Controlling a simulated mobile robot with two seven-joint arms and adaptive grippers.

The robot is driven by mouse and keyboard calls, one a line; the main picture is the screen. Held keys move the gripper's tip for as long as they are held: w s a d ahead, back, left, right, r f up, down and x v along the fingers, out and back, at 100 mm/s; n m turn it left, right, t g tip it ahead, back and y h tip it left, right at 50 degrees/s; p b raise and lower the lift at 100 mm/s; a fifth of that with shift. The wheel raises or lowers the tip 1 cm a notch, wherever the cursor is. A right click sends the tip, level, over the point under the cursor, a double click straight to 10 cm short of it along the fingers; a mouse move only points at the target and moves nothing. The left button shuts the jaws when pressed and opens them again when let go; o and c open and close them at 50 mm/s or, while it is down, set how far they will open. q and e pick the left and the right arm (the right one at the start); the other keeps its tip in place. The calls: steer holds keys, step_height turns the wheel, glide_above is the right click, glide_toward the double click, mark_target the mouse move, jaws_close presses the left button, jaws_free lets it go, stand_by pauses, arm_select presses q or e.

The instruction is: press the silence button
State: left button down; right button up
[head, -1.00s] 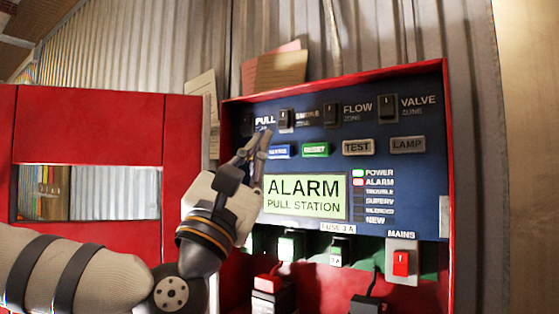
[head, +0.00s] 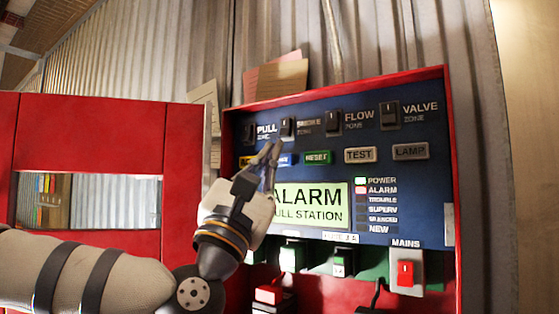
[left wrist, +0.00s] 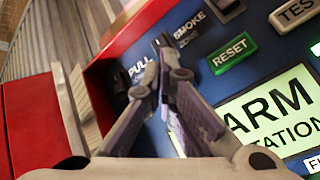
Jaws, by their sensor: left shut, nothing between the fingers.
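The alarm panel (head: 400,205) has a row of buttons below its switches. A blue button (head: 285,159) sits left of the green RESET button (head: 317,157); its label is partly covered and I cannot read it. A yellow button (head: 247,160) shows at the row's left end. My left gripper (head: 273,147) is shut and empty, its tips in front of the panel by the blue button. I cannot tell whether they touch. In the left wrist view my left gripper (left wrist: 162,50) hides the blue and yellow buttons, with RESET (left wrist: 232,53) to its right. My right gripper is out of view.
The row of zone switches (head: 334,121) lies just above the buttons. TEST (head: 360,155) and LAMP (head: 410,151) are to the right. The lit display (head: 325,203) reads ALARM PULL STATION. The red cabinet door (head: 85,130) stands open at left.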

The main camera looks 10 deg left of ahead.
arm_select(q)
steer(key=shift+w, duration=0.1)
stand_by(0.7)
steer(key=shift+w+d, duration=0.15)
steer(key=shift+w, duration=0.15)
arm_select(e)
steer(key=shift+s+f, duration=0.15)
arm_select(q)
steer(key=shift+w+d+b, duration=0.2)
steer(key=shift+w+b, duration=0.1)
steer(key=shift+w, duration=0.2)
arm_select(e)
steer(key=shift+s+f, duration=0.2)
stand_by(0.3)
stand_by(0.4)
arm_select(q)
steer(key=shift+s+a, duration=0.35)
steer(key=shift+s, duration=0.55)
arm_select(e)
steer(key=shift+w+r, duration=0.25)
arm_select(q)
steer(key=shift+p, duration=0.3)
